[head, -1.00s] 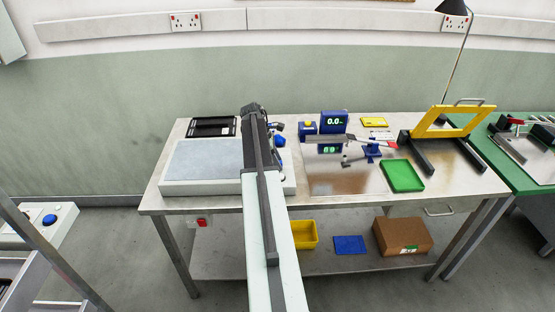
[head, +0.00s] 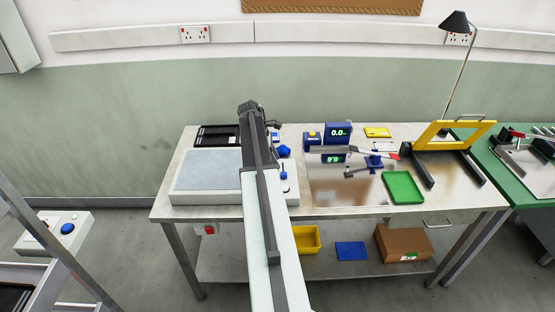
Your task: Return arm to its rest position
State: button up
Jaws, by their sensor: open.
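My arm reaches from the bottom edge over the front of the steel bench (head: 400,217). Its dark far end stands over the right part of the pale grey slab (head: 205,172). The dark end parts of my gripper (head: 272,125) show small beside the arm's tip, open, with nothing seen in them. The arm hides much of the gripper and the slab's right side.
Right of the arm are a blue display box (head: 338,133), a green tray (head: 403,188) and a yellow frame (head: 455,133). A black tray (head: 217,136) lies behind the slab. A lamp (head: 457,24) stands at the back right. A grey rack is at left.

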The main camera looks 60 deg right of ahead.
dwell(0.3)
